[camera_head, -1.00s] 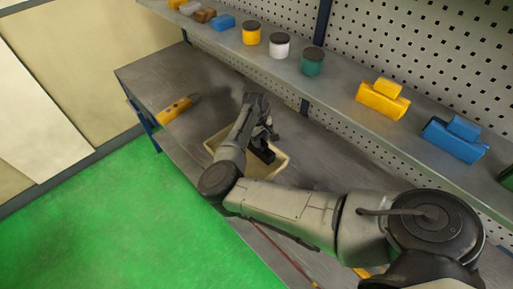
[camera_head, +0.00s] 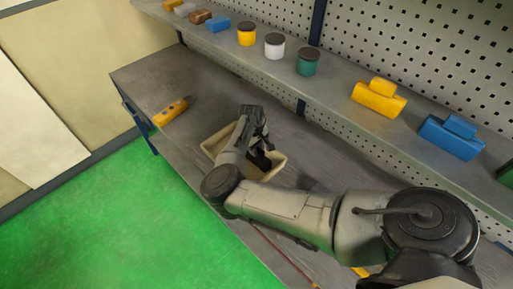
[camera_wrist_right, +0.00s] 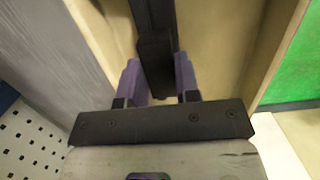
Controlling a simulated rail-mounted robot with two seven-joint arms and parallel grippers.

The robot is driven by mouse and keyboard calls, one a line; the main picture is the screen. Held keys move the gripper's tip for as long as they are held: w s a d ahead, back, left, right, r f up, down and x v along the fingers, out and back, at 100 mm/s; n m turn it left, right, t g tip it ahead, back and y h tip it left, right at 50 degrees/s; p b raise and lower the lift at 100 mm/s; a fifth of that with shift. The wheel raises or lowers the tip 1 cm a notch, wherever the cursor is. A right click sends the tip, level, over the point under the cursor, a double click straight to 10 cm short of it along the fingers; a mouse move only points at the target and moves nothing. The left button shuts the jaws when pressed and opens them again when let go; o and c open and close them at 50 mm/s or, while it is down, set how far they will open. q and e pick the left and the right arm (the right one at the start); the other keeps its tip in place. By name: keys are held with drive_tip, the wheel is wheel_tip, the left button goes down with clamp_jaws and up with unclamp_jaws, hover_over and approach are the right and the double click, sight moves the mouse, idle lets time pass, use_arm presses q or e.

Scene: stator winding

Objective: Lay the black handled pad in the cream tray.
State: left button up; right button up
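The cream tray (camera_head: 277,172) sits on the grey bench in the head view, and its inner wall (camera_wrist_right: 228,45) fills much of the right wrist view. The black handled pad (camera_head: 262,163) is inside the tray, partly hidden by my right arm. In the right wrist view its dark handle (camera_wrist_right: 155,62) stands between the purple fingertips of my right gripper (camera_wrist_right: 158,75). The fingers look parted, with a narrow gap beside the handle. In the head view, the right gripper (camera_head: 260,140) is over the tray. My left gripper is not in view.
A yellow tool (camera_head: 170,112) lies on the bench left of the tray. A shelf behind holds yellow (camera_head: 247,34), white (camera_head: 274,46) and green (camera_head: 308,62) jars, plus yellow (camera_head: 379,98) and blue (camera_head: 450,136) blocks. The bench's front edge is close to the tray.

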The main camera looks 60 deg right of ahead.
drive_tip(key=o, duration=0.4)
drive_tip(key=shift+o, duration=0.2)
wheel_tip(320, 180, up, 11)
drive_tip(key=w, duration=0.2)
drive_tip(key=s+d+m+h, duration=0.2)
drive_tip(key=s+d+h, duration=0.2)
drive_tip(key=s+h, duration=0.35)
drive_tip(key=s+a+f+n+t, duration=0.2)
drive_tip(key=a+f+n+t, duration=0.1)
drive_tip(key=a, duration=0.6)
drive_tip(key=s+a+f+n+t, duration=0.2)
drive_tip(key=a+f+t, duration=0.1)
drive_tip(key=a, duration=0.6)
drive_tip(key=s+a+f+n+y, duration=0.1)
drive_tip(key=s+a+f+y, duration=0.1)
drive_tip(key=s+a, duration=0.4)
drive_tip(key=s+a+f+n+y, duration=0.1)
drive_tip(key=s+a+y, duration=0.4)
drive_tip(key=a, duration=0.8)
drive_tip(key=shift+s+f+g+p, duration=0.35)
drive_tip(key=shift+s+f, duration=0.2)
drive_tip(key=shift+s, duration=0.3)
